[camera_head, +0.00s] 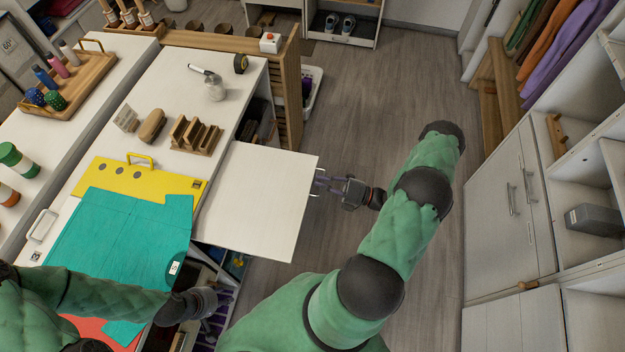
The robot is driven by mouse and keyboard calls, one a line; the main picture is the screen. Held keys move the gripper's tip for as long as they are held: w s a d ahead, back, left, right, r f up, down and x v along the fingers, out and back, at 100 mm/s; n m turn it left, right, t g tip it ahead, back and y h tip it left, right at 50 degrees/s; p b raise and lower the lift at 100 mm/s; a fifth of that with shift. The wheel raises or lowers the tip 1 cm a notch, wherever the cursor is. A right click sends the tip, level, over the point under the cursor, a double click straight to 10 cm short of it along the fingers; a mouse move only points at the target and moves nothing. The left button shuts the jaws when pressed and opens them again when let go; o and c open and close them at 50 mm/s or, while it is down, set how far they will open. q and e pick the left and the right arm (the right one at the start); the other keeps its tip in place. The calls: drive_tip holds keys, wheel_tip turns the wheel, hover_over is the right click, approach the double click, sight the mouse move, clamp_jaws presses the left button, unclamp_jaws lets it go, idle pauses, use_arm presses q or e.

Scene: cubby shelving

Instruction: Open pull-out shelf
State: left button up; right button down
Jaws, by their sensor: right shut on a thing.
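The pull-out shelf (258,205) is a flat white board. It sticks out to the right from the white cabinet, over the floor. A thin metal handle (317,176) shows on its outer right edge. My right gripper (323,186) is at this edge, reaching in from the right, and is shut on the handle; its fingers partly cover the handle. My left gripper (215,303) is low, beside the cabinet front and below the shelf, apart from it. Its fingers are too dark and small to tell whether they are open.
The grey floor (360,110) right of the shelf is clear apart from my arm. White cupboards (500,205) stand at the right.

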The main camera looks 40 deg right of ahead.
drive_tip(key=shift+s, duration=0.1)
drive_tip(key=c, duration=1.2)
unclamp_jaws()
drive_tip(key=shift+d, duration=0.1)
drive_tip(key=v, duration=1.2)
drive_tip(key=shift+f, duration=0.1)
